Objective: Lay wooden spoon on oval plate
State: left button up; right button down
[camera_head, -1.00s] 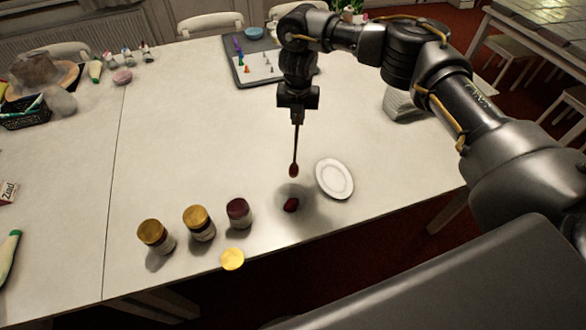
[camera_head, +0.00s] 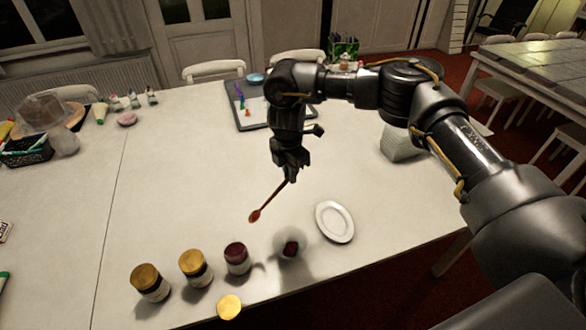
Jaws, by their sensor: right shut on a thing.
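My right gripper (camera_head: 290,174) is shut on the handle end of the wooden spoon (camera_head: 270,201) and holds it above the table. The spoon slants down to the left from the jaws, with its reddish-brown bowl lowest. The oval plate (camera_head: 335,236) is white and lies empty on the table, to the right of and below the spoon in the head view. The spoon is apart from the plate. My left gripper is not in view.
Three jars, one dark-lidded (camera_head: 237,258) and two gold-lidded (camera_head: 194,266), stand near the front edge by a yellow disc (camera_head: 229,306). A pale, rounded item with dark red inside (camera_head: 290,248) is left of the plate. A grey tray (camera_head: 250,115) lies at the back.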

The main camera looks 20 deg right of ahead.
jog(key=s+f+m+t+y+b, duration=0.1)
jog(key=s+f+m+y+b, duration=0.1)
jog(key=s+m, duration=1.15)
notch_tip(320, 180, down, 10)
jog(key=d+m+t, duration=0.1)
jog(key=d+m, duration=0.1)
jog(key=d+f+m, duration=0.1)
jog(key=d, duration=0.4)
jog(key=s+d+f+m+t+p, duration=0.1)
jog(key=d+f+m, duration=0.1)
jog(key=d, duration=0.3)
jog(key=d+f+m+t, duration=0.1)
jog(key=d+f, duration=0.1)
jog(key=d, duration=0.3)
jog(key=shift+s+d+f+m+h, duration=0.15)
jog(key=shift+s+d+m+h, duration=0.1)
jog(key=shift+s+h, duration=0.15)
jog(key=shift+a, duration=0.1)
